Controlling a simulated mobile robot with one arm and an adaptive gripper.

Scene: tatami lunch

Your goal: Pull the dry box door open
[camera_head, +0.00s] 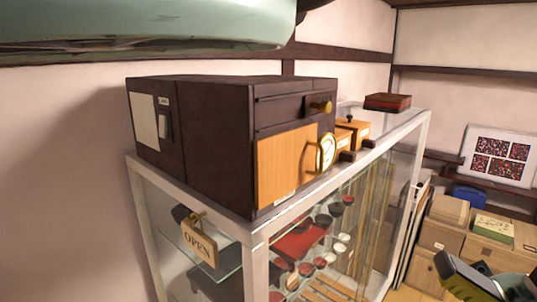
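The dry box appears to be the dark brown box (215,130) on top of a glass display cabinet. Its front has a light wooden door (285,165) that looks closed and flush with the frame. A brass handle (310,157) is at the door's right side, beside a round white dial with a brass rim (327,153). What looks like part of my gripper (468,277), dark with a yellow edge, is at the bottom right, well apart from the door. It is cut off by the frame, so its opening is unclear.
The white-framed glass cabinet (262,240) holds red and black bowls. Small wooden boxes (352,132) and a dark red box (387,102) stand on top. Wooden boxes (440,235) are stacked at right.

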